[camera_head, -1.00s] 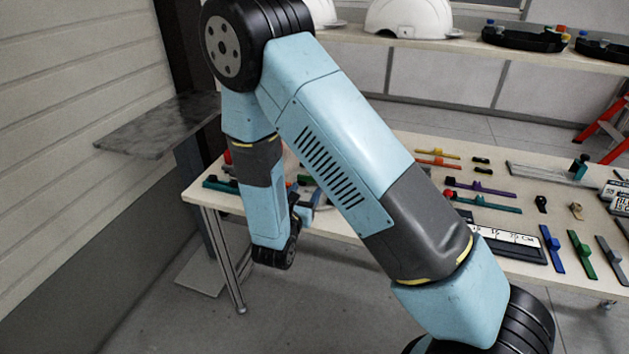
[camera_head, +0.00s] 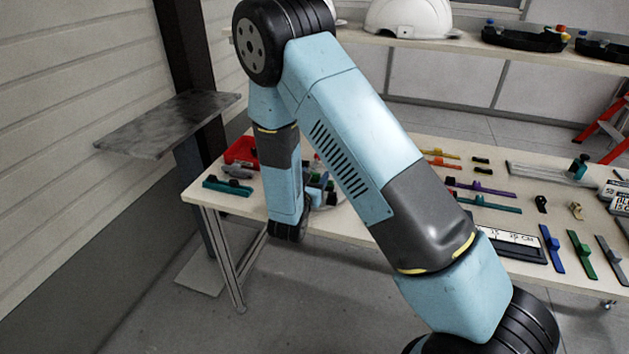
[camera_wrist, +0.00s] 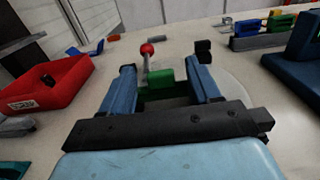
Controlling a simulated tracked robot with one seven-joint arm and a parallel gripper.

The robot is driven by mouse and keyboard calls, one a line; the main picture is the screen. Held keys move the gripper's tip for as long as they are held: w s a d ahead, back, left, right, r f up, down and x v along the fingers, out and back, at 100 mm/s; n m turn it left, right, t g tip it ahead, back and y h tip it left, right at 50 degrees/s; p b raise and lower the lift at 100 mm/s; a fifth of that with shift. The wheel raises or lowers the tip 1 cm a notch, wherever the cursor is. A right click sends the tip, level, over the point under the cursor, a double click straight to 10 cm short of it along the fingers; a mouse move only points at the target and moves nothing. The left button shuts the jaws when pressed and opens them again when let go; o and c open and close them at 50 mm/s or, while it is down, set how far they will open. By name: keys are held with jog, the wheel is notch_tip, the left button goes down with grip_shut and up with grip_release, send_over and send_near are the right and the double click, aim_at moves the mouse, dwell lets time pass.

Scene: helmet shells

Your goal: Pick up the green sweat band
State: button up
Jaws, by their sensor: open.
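My gripper (camera_wrist: 160,66) is open in the wrist view, its two blue fingers spread above the table. A green block-like piece (camera_wrist: 165,78) shows low between the fingers, apart from them as far as I can see; its lower part is hidden by the gripper body. I cannot tell whether it is a sweat band. In the head view, a green strip with a raised tab (camera_head: 581,255) lies at the table's front right, between a blue strip (camera_head: 552,249) and a grey one (camera_head: 610,261). My arm mostly hides the gripper there.
A red bin (camera_wrist: 48,82) stands left of my gripper in the wrist view. A red-balled lever (camera_wrist: 147,50) rises just beyond the fingers. A dark rack with coloured pieces (camera_wrist: 265,38) is at the right. White helmet shells (camera_head: 408,18) sit on the back shelf.

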jog(key=shift+c, duration=0.2)
jog(key=c, duration=1.1)
jog(key=shift+r, duration=0.15)
